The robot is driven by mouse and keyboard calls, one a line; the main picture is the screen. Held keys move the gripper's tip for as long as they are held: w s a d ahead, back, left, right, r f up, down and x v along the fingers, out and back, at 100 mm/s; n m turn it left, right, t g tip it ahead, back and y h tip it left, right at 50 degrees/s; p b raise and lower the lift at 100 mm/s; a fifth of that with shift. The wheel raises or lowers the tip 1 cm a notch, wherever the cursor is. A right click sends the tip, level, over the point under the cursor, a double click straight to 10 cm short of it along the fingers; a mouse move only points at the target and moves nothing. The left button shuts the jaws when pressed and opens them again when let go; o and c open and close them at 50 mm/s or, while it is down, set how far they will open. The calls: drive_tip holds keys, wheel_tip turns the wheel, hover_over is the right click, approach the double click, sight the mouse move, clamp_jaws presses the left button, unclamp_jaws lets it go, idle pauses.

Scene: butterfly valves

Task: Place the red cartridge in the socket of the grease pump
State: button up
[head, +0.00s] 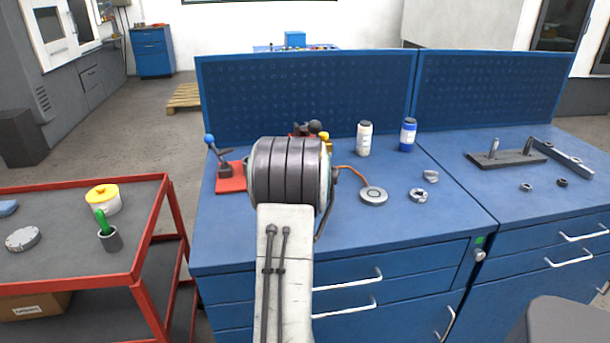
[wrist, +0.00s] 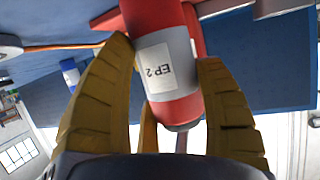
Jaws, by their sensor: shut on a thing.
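The red cartridge (wrist: 160,22) has a white-grey band and a label reading "EP 2". In the wrist view it lies between the yellow fingers of my gripper (wrist: 165,58), which are shut on it. In the head view my arm hides most of the gripper; a bit of yellow finger (head: 325,138) shows past it. A red base with a blue-knobbed lever (head: 226,172) stands on the bench left of my arm. Red and dark parts with a black knob (head: 315,127) show behind my arm. I cannot tell which of these is the grease pump, and no socket is clearly visible.
On the blue bench (head: 345,230) stand a white bottle (head: 364,139) and a blue bottle (head: 408,135). A grey disc (head: 373,196) with an orange cable and small metal parts (head: 418,195) lie right of my arm. A red-framed cart (head: 75,265) stands left.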

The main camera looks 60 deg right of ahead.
drive_tip(key=shift+f, duration=0.75)
drive_tip(key=shift+f, duration=0.1)
drive_tip(key=o, duration=1.3)
drive_tip(key=shift+c, duration=0.2)
drive_tip(key=shift+a, duration=0.1)
drive_tip(key=b+v, duration=0.2)
drive_tip(key=v, duration=1)
